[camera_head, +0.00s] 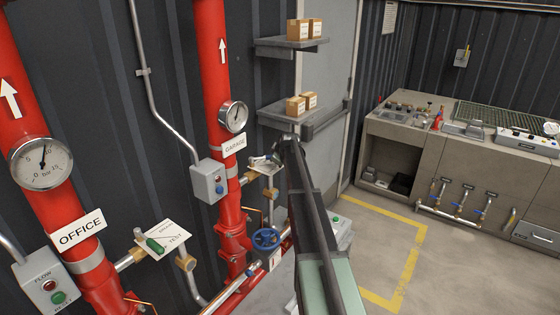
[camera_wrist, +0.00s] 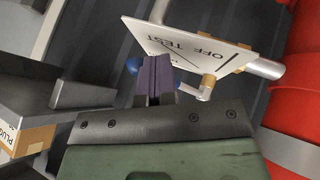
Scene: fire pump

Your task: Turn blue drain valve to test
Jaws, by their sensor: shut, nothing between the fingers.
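The drain valve's white plate (camera_wrist: 190,48), lettered OFF and TEST, shows in the wrist view, where it looks tilted. A blue rounded part (camera_wrist: 133,66) shows just left of my gripper (camera_wrist: 157,62); the fingers hide what lies behind them. My gripper's fingers are together with nothing between them, close to the plate's lower edge; I cannot tell if they touch the blue part. In the head view the plate (camera_head: 262,165) juts from the GARAGE riser (camera_head: 220,120), and my gripper (camera_head: 285,145) is at its right end. The handle's setting is unclear.
A blue handwheel (camera_head: 266,239) sits below the plate. The OFFICE riser at left has a similar plate with a green handle (camera_head: 153,245). A shelf with boxes (camera_head: 301,103) is just above my gripper. A grey box (camera_head: 208,181) is left of the riser. The floor at right is free.

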